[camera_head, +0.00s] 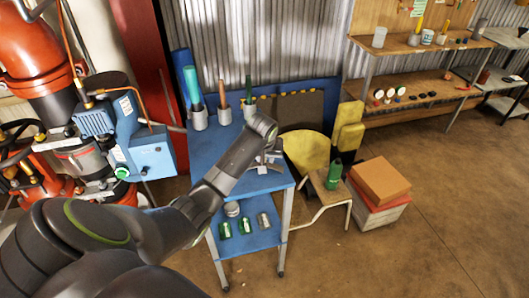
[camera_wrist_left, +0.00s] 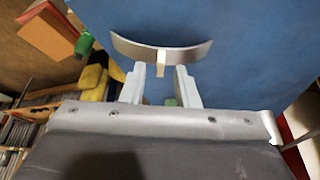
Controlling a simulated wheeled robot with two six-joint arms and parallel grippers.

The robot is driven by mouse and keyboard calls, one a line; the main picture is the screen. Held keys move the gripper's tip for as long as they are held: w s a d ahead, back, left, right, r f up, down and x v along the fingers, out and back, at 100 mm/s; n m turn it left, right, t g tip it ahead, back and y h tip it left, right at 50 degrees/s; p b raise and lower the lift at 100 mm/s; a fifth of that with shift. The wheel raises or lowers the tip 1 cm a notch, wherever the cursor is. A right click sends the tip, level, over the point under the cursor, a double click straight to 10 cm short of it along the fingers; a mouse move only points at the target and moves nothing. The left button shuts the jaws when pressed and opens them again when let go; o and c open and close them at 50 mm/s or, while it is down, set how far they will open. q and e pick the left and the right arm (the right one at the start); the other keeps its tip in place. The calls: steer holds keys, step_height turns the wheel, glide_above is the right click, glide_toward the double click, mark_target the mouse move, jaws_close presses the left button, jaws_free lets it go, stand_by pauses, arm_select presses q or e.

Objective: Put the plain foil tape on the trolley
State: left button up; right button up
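The blue trolley (camera_head: 213,150) stands in the middle of the head view, and its blue top also fills much of the left wrist view (camera_wrist_left: 255,70). A silver curved band (camera_wrist_left: 132,48), which looks like the foil tape, shows in the left wrist view just beyond my left fingertips, over the blue surface. A small cream tab sits at its middle. My left gripper (camera_wrist_left: 160,75) has its fingers apart, one on either side of the tab; whether they touch the tape is unclear. In the head view my left gripper (camera_head: 264,164) is low over the trolley top. My right gripper is not in view.
Grey cups (camera_head: 199,119) with tools stand at the trolley's back edge. Green cans (camera_head: 225,230) are on its lower shelf. A yellow chair (camera_head: 306,150) with a green bottle (camera_head: 334,174) and an orange box (camera_head: 380,180) stand to the right. Blue and red pipework is left.

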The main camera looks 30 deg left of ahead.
arm_select(q)
steer(key=v, duration=1.1)
steer(key=shift+r, duration=0.35)
steer(key=shift+s+d, duration=0.1)
steer(key=shift+s, duration=0.05)
steer(key=s+d+f+m, duration=0.3)
steer(key=s+f, duration=0.9)
steer(key=s, duration=0.4)
steer(key=s+d+f+m, duration=0.1)
steer(key=s+d+m, duration=0.1)
steer(key=s, duration=1.6)
step_height(320, 180, down, 26)
steer(key=a+g, duration=0.2)
steer(key=s+d+f+h, duration=0.1)
steer(key=s+f, duration=1.4)
steer(key=shift+d+g, duration=0.4)
